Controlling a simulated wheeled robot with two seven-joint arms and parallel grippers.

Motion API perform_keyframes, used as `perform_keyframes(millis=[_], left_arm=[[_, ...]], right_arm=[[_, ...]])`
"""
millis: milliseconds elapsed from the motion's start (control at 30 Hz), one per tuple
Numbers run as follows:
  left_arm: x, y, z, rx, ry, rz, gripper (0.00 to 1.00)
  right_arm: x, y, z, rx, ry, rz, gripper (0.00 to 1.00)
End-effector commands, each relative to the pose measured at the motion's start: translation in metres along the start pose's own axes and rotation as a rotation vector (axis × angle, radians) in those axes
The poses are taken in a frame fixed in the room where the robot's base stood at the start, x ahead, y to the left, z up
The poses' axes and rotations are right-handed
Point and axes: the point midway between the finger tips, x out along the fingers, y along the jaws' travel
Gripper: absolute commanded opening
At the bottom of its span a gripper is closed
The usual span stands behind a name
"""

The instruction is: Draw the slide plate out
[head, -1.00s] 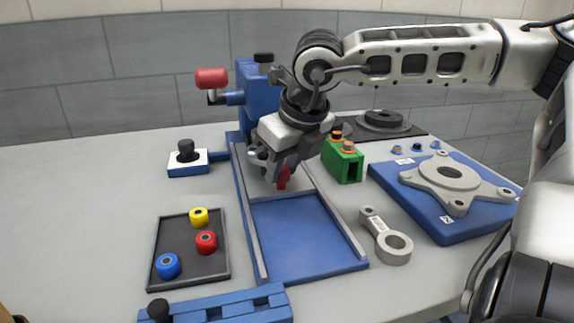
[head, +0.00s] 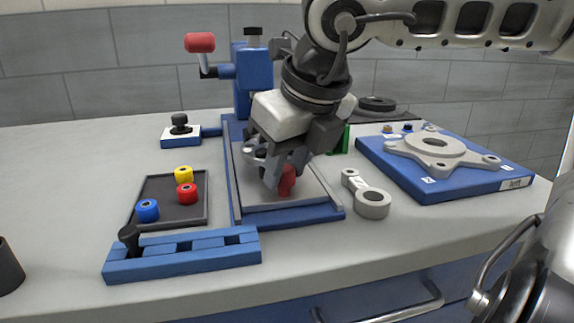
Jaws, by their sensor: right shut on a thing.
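The slide plate (head: 262,194) is a flat grey plate lying between the rails of the blue slide base (head: 325,213). It reaches close to the base's front end. My right gripper (head: 275,182) is low over the plate and shut on the red handle (head: 287,180) that stands on it. The gripper's fingers hide part of the handle, and the gripper and wrist cover the rear of the plate. My left gripper does not show.
A dark tray (head: 152,190) with yellow, red and blue rollers is left of the base. A slotted blue block (head: 183,256) lies in front. A grey link (head: 372,203) and a blue fixture plate (head: 448,188) are at right. A blue post (head: 253,80) with a red-knobbed crank stands behind.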

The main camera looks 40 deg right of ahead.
Motion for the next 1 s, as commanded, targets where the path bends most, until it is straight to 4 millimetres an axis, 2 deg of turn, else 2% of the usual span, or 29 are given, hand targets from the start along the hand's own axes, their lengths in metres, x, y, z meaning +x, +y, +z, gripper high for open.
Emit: perform_keyframes(millis=[267, 300, 367, 633, 767, 867, 1000], left_arm=[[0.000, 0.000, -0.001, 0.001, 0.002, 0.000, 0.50], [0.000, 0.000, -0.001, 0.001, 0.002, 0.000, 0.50], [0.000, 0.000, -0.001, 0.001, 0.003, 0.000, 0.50], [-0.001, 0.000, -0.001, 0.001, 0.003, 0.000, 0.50], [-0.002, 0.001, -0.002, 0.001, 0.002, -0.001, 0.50], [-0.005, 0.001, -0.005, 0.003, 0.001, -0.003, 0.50], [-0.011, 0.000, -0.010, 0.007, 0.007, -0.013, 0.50]], right_arm=[[0.000, 0.002, -0.004, -0.003, 0.012, 0.003, 0.00], [0.000, 0.002, -0.004, -0.004, 0.012, 0.003, 0.34], [0.000, 0.002, -0.004, -0.004, 0.012, 0.003, 0.50], [0.000, 0.002, -0.002, -0.002, 0.007, 0.003, 0.50], [-0.008, 0.001, -0.001, -0.002, 0.005, 0.002, 0.50], [-0.024, 0.001, 0.000, -0.001, 0.001, 0.003, 0.50], [-0.057, 0.001, 0.001, -0.002, -0.001, 0.001, 0.50]])
